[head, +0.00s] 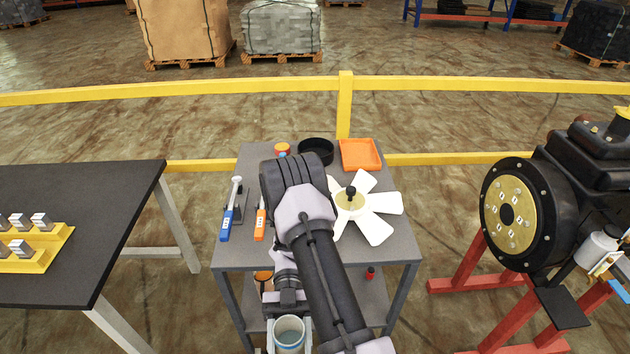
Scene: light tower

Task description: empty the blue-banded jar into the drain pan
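My arm is folded, with its elbow over the table. Its wrist points back toward me, and my gripper (290,318) is at the bottom edge. Its pale fingers stand on both sides of an open, pale jar (290,347) and appear shut on it. The jar looks upright, with a bluish-grey inside; its lower part is cut off, so a blue band is not clear. A round black pan (316,151), likely the drain pan, sits at the back of the grey table (390,250), well beyond the gripper and apart from the jar.
The table also holds an orange tray (360,154), a white fan (377,203), an orange-topped container (282,149), and blue- and orange-handled tools (226,224). A dark bench (80,200) stands left. A black machine (545,205) on red legs stands right. A yellow rail (420,84) runs behind.

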